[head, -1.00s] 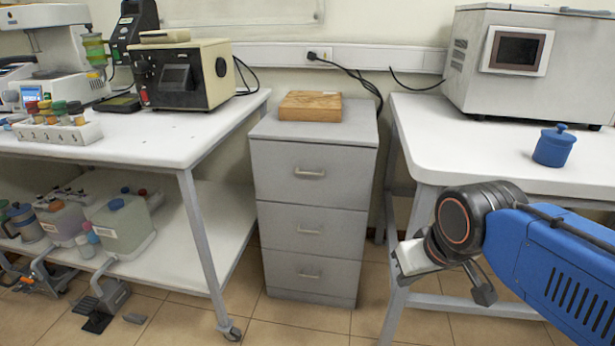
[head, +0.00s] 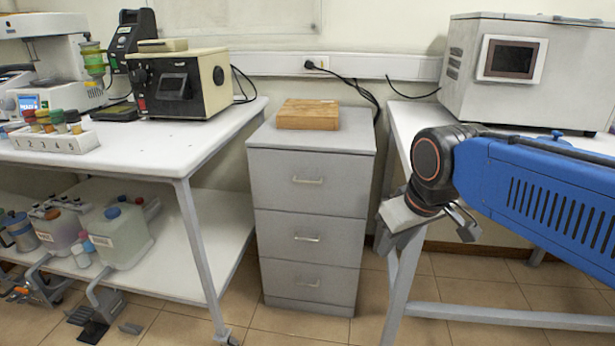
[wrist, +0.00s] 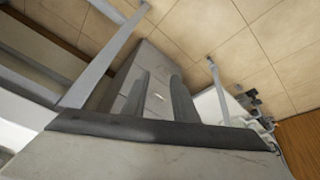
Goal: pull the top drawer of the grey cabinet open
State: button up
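The grey cabinet (head: 312,145) stands between two white tables and has three stacked drawers. Its top drawer (head: 280,183) is shut flush and has a pale bar handle (head: 308,181). My gripper (head: 393,232) is in front of and to the right of the cabinet, apart from the handle, beside the right table's leg.
A wooden block (head: 308,115) lies on the cabinet top. The left table (head: 150,150) holds instruments and sample jars. The right table (head: 405,122) holds a large grey machine (head: 530,75), and its leg is close to my gripper. Tiled floor before the cabinet is clear.

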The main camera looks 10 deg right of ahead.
jog(key=w+a+r+n+g, duration=0.1)
jog(key=w+a+r+n, duration=0.15)
jog(key=w+r, duration=0.45)
jog(key=w+a+r+n, duration=0.1)
jog(key=w+r+n, duration=0.2)
jog(key=w, duration=0.8)
notch_tip(320, 180, up, 3)
jog(key=n+g, duration=0.1)
jog(key=n, duration=0.5)
send_over(306, 174)
jog(key=s+a, duration=0.2)
jog(key=s, duration=0.5)
jog(key=shift+h, duration=0.4)
jog(key=x, duration=1.7)
jog(key=shift+s+f, duration=0.1)
jog(key=shift+f, duration=0.3)
grip_shut()
